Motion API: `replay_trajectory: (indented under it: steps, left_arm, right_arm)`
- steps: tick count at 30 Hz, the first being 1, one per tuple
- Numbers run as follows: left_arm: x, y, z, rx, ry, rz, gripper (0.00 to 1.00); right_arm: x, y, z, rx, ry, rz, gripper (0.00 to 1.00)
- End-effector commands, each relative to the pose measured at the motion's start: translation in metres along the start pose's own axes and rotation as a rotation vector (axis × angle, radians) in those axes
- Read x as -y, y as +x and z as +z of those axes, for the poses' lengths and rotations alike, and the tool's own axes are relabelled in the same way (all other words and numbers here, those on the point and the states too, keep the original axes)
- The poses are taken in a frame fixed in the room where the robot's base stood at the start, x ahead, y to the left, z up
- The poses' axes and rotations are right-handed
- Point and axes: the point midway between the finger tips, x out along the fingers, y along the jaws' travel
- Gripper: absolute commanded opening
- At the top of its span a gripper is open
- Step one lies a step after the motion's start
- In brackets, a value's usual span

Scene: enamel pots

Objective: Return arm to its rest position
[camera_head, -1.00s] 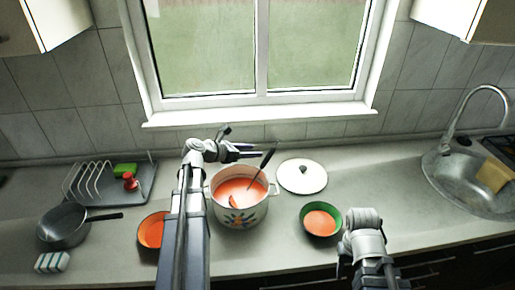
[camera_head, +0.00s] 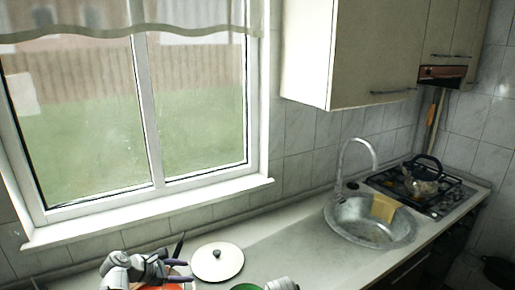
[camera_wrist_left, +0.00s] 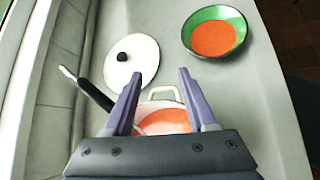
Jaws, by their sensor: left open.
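My left gripper (camera_head: 184,270) is at the bottom left of the head view, above the pot. In the left wrist view its two purple fingers (camera_wrist_left: 160,78) are spread with nothing between them. Below it is the white pot (camera_wrist_left: 165,92) with orange-red soup, mostly hidden behind the gripper. A dark-handled ladle (camera_wrist_left: 94,95) leans out of the pot, outside the fingers. In the head view only the ladle's handle tip (camera_head: 179,245) and a strip of soup show. A grey part of my right arm shows at the bottom edge; its gripper is out of view.
The white lid (camera_head: 217,262) lies on the counter beside the pot. A green bowl with orange soup (camera_wrist_left: 213,38) is close by. The sink (camera_head: 370,222) with a yellow cloth (camera_head: 384,208) and the stove with a kettle (camera_head: 422,180) are to the right. The window is behind.

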Motion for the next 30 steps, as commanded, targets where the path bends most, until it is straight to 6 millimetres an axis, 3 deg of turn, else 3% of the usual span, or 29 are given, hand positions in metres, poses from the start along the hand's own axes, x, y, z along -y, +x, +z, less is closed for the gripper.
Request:
replay_trajectory:
  steps: [1,6,12,15,21,30]
  left_arm:
    - [0.030,0.019,0.013,-0.038,0.157,-0.082,0.57]
    - [0.114,0.058,0.033,-0.135,0.712,-0.361,0.57]
    - [0.197,0.072,0.041,-0.167,1.348,-0.711,0.57]
    - [0.227,0.070,0.043,-0.158,1.622,-0.880,0.57]
    - [0.258,0.060,0.044,-0.122,1.987,-1.131,0.57]
    - [0.265,0.056,0.045,-0.103,2.118,-1.233,0.57]
  right_arm:
    - [0.000,0.000,0.000,0.000,0.000,0.000,0.50]
    - [0.000,0.000,0.000,0.000,0.000,0.000,0.50]
    - [0.000,0.000,0.000,0.000,0.000,0.000,0.50]
    - [0.000,0.000,0.000,0.000,0.000,0.000,0.50]
    - [0.000,0.000,0.000,0.000,0.000,0.000,0.50]
    - [0.000,0.000,0.000,0.000,0.000,0.000,0.50]
